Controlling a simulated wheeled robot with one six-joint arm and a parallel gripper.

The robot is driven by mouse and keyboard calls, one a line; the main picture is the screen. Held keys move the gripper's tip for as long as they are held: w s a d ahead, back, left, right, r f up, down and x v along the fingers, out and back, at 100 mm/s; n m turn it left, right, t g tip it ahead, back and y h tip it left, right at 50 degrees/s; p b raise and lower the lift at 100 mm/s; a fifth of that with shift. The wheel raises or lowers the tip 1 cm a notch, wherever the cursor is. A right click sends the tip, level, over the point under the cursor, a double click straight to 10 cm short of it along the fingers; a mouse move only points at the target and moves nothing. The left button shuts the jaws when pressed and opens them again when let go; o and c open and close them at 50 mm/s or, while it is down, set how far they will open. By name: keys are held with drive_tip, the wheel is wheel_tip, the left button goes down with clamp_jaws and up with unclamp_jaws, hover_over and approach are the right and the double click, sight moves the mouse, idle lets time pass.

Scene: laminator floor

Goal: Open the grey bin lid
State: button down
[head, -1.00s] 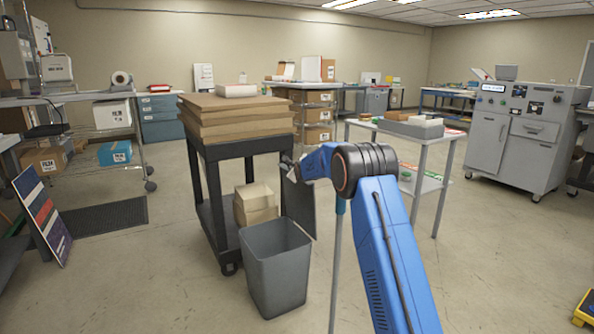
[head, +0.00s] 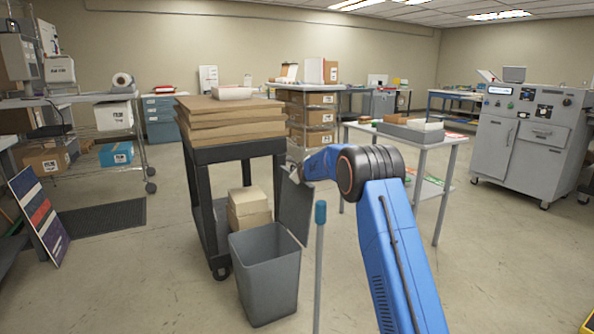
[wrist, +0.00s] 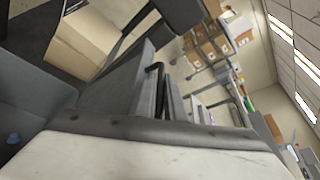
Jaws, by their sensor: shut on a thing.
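The grey bin (head: 265,278) stands open-topped on the floor in the head view, in front of the black cart. Its grey lid (head: 294,212) is raised, a dark panel standing steeply at the bin's back right. My gripper (head: 293,173) is at the lid's upper edge and shut on it; the fingertips are small and partly hidden there. In the wrist view the bin (wrist: 25,88) is at the left, with a small blue thing inside. The lid (wrist: 112,88) runs up the middle, with a dark bar beside it.
The black cart (head: 235,151) carries stacked brown boards, with cardboard boxes (head: 249,207) beneath, behind the bin. A blue-topped pole (head: 320,212) stands close right of the bin. A light table (head: 433,138) is behind my arm.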

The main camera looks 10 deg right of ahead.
drive_tip(key=c, duration=1.8)
unclamp_jaws()
drive_tip(key=shift+c, duration=0.2)
drive_tip(key=shift+s, duration=0.15)
drive_tip(key=shift+s+r, duration=0.1)
drive_tip(key=shift+s, duration=0.2)
drive_tip(key=v, duration=1.6)
drive_tip(key=shift+s+r, duration=0.2)
drive_tip(key=shift+s, duration=0.1)
